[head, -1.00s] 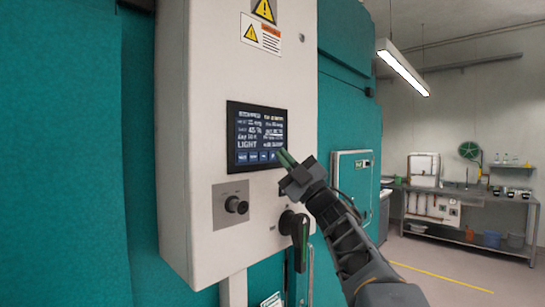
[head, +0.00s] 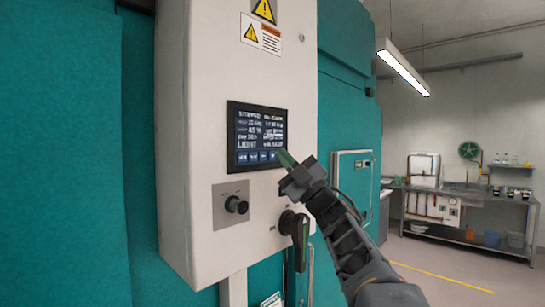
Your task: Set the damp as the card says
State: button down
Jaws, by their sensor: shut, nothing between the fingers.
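The control box's screen (head: 256,130) is dark with white text and a row of blue buttons (head: 255,156) along its bottom. One line reads LIGHT and a line above it seems to show 45 %; the rest is too small to read surely. My gripper (head: 284,156) is shut and empty, its green-tipped fingers at the lower right corner of the screen, over or beside the rightmost button. I cannot tell whether they touch it. A black knob (head: 236,205) sits on a grey plate below the screen. No card can be made out.
The pale control box (head: 200,100) stands out from the teal chamber wall (head: 70,150). A black rotary handle (head: 296,228) sticks out below my gripper. A small teal hatch (head: 353,175) is to the right. A metal bench (head: 470,205) stands far back, with open floor before it.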

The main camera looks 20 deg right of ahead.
jog(key=shift+w+a, duration=0.1)
jog(key=shift+w, duration=0.1)
dwell(0.5)
jog(key=shift+w, duration=0.2)
jog(key=shift+w+a, duration=0.2)
jog(key=shift+w, duration=0.1)
dwell(0.6)
jog(key=shift+s+b, duration=0.15)
jog(key=shift+b, duration=0.2)
jog(key=shift+s+d+b, duration=0.3)
jog(key=shift+s+b, duration=0.05)
jog(key=shift+s, duration=0.2)
jog(key=shift+s, duration=0.1)
jog(key=shift+s+d+b, duration=0.35)
jog(key=shift+s+b, duration=0.05)
jog(key=shift+s, duration=0.3)
jog(key=shift+s+d+b, duration=0.35)
jog(key=shift+s, duration=0.4)
jog(key=shift+s+d+b, duration=0.35)
jog(key=shift+s+b, duration=0.05)
jog(key=shift+s, duration=0.3)
